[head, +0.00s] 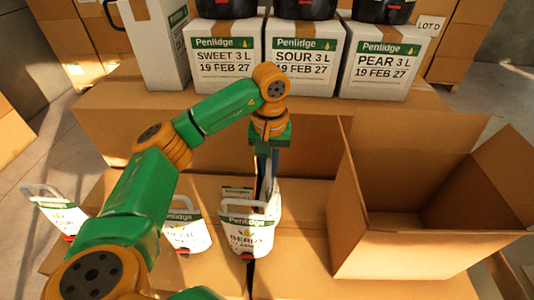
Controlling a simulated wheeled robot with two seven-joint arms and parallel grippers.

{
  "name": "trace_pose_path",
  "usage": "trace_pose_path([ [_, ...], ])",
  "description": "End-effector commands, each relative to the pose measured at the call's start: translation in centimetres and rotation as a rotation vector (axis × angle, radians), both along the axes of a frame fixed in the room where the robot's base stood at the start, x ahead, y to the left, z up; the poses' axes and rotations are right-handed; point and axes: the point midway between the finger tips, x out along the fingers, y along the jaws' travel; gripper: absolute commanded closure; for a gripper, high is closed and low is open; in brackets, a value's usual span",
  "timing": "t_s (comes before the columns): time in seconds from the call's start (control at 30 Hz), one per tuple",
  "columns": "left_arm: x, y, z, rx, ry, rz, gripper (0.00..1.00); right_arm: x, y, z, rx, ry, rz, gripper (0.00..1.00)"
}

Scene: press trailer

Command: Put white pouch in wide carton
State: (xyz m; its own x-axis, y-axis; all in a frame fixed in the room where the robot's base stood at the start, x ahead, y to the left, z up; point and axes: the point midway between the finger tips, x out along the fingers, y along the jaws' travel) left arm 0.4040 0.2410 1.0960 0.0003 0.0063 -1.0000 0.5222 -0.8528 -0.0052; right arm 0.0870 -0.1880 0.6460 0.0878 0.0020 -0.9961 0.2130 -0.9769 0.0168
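Three white pouches with handles and green Penlidge labels show in the head view: one at the far left (58,212), one in the middle (187,232) and one on the right (240,232), whose label seems to read BERRY. The wide carton (375,240) stands open at the right, flaps up, and its visible inside looks empty. My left gripper (265,178) points down just behind the right pouch. A pale, narrow shape lies at its fingers; I cannot tell whether it is held. My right gripper is not in view.
White Penlidge boxes marked SWEET (222,58), SOUR (304,60) and PEAR (380,62) stand in a row on a brown carton (120,105) at the back, with black objects on top. Brown carton tops lie bare between the right pouch and the wide carton.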

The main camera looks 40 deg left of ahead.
Motion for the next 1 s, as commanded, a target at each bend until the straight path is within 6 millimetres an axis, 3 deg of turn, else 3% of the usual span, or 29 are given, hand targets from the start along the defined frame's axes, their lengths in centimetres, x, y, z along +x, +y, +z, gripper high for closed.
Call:
trace_pose_path([
  [0.2,-0.1,0.0,-2.9,0.0,0.002,0.0,1.0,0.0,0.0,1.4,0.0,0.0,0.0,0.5],
  [0.43,0.0,0.0,-3.3,0.0,-0.001,-0.001,1.0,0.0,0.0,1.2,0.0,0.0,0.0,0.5],
  [0.47,-0.1,0.0,-3.5,0.0,0.001,-0.001,0.77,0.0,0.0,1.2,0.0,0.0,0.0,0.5],
  [0.53,-0.1,0.0,-3.5,0.0,0.001,-0.001,0.58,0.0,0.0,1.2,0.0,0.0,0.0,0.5],
  [0.57,-0.1,0.0,-3.5,0.0,0.001,-0.001,0.55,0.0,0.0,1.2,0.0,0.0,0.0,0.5],
  [0.87,0.0,0.0,-3.3,0.001,0.001,-0.001,0.55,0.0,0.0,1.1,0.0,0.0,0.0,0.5],
  [1.0,0.1,0.0,-1.6,0.0,-0.004,0.0,0.55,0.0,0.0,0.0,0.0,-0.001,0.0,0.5],
])
